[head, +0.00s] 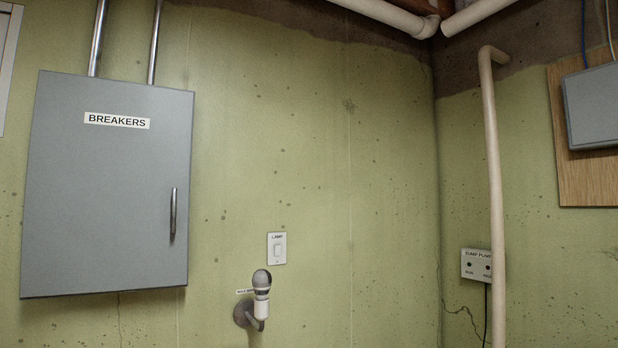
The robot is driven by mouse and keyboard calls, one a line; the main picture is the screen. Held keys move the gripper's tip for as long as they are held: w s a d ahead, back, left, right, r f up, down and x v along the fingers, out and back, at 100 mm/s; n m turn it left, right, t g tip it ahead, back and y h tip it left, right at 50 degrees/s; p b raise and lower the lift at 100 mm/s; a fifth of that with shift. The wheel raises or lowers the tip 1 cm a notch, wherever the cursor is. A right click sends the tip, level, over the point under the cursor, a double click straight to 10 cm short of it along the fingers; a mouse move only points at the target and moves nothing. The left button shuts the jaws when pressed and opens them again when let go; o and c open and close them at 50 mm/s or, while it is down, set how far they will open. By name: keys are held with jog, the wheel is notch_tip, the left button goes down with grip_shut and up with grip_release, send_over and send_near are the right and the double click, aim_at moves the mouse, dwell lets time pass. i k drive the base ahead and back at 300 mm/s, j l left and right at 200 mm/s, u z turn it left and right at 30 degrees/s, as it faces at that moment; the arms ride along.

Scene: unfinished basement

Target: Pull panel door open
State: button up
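A grey metal breaker panel (105,210) hangs on the green wall at the left, with a white "BREAKERS" label (117,120) near its top. Its door looks shut, lying flush with the box. A dark vertical bar handle (173,214) sits on the door's right side, below mid-height. The hinges are not visible. My gripper is not in the view, and nothing touches the handle or door.
A light switch marked "LAMP" (277,248) and a wall lamp with a bulb (261,284) are right of the panel. A pale vertical pipe (491,180), a sump pump box (476,264) and a grey box on a wooden board (562,180) stand further right.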

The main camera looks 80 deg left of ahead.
aim_at(106, 202)
jog(key=u, duration=3.4)
jog(key=i+j+u, duration=0.15)
jog(key=i+j, duration=0.1)
